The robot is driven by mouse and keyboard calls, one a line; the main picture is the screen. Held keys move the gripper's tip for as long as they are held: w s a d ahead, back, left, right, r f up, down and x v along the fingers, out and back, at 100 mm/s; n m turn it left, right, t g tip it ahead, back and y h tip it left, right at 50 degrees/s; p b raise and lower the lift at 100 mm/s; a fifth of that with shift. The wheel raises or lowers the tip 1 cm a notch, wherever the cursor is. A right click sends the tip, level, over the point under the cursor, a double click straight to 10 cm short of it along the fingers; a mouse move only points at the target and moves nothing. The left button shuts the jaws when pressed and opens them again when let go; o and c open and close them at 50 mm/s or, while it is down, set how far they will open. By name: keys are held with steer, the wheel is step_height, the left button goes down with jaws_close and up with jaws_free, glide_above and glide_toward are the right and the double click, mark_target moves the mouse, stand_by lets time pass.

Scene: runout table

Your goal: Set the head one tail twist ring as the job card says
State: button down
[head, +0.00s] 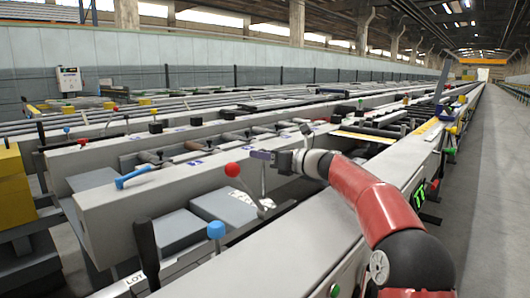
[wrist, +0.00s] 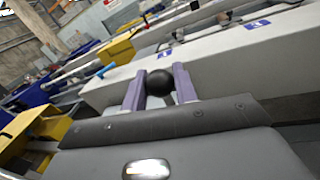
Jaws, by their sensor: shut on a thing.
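My gripper (head: 262,155) is over the near part of the runout table, with its purple fingers pointing left. In the wrist view the fingers (wrist: 160,88) are shut on a black ball knob (wrist: 160,82), one finger on each side. In the head view a thin lever rod (head: 263,180) stands below the fingers, and its top is hidden by them. I cannot make out which part is the head one tail twist ring, and no job card is readable.
A red ball knob (head: 232,169) and a blue knob (head: 216,229) stand close by on levers. A blue handle (head: 135,177) lies on the pale beam (head: 160,200). A black handle (head: 147,250) rises at front left. A clear aisle (head: 490,190) runs along the right.

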steer(key=p+x, duration=0.3)
steer(key=shift+w+f, duration=0.15)
steer(key=shift+w, duration=0.2)
steer(key=c, duration=1.1)
jaws_free()
steer(key=shift+c, duration=0.2)
steer(key=v, duration=0.7)
steer(key=shift+d+b, duration=0.35)
steer(key=shift+b, duration=0.1)
steer(key=shift+s, duration=0.15)
